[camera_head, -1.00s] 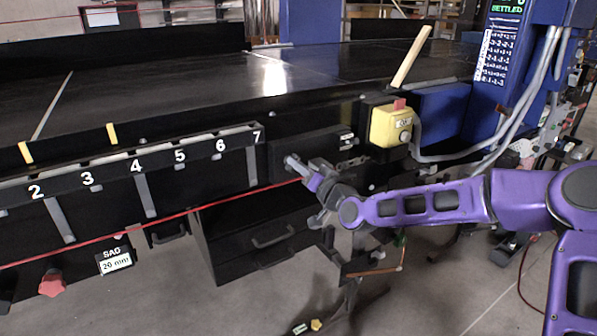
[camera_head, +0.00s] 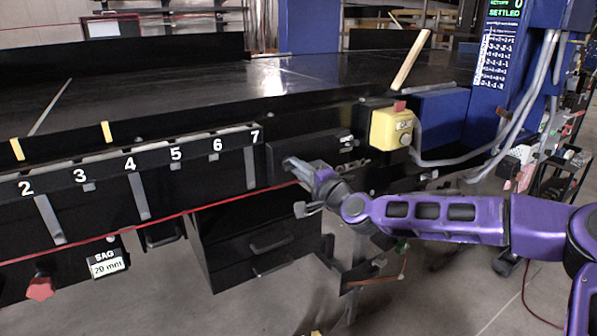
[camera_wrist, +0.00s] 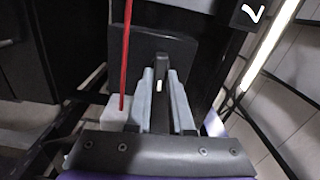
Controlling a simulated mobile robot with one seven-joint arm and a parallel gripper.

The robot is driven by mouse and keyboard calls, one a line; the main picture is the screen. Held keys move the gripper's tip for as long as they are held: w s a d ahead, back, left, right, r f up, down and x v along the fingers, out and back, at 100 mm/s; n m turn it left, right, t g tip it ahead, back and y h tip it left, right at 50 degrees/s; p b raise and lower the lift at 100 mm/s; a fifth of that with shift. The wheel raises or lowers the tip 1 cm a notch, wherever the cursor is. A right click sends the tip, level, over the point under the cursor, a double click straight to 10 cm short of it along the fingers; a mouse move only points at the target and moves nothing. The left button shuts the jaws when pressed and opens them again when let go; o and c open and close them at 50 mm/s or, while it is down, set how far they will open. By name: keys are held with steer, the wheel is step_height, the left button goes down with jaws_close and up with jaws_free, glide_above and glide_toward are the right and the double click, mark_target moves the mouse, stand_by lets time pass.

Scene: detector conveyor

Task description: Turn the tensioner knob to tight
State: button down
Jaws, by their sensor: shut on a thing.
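My gripper (camera_head: 292,165) reaches the dark front panel just right of the number 7. In the wrist view its two grey fingers (camera_wrist: 161,78) are closed on a narrow black piece with a small white mark (camera_wrist: 158,86). I take this piece to be the tensioner knob; it stands out from a dark square plate (camera_wrist: 185,52). In the head view my gripper hides the knob, so its pointer position against any scale cannot be read.
A red cord (camera_head: 150,222) runs along the conveyor front, and passes left of the fingers in the wrist view (camera_wrist: 126,50). A yellow box with a red top (camera_head: 391,128) is right of my gripper. A red knob (camera_head: 40,288) and SAG label (camera_head: 108,265) hang lower left.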

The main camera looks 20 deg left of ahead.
steer(key=shift+m, duration=0.7)
steer(key=c, duration=0.8)
jaws_free()
steer(key=v, duration=1.7)
steer(key=shift+s, duration=0.2)
steer(key=shift+d, duration=0.15)
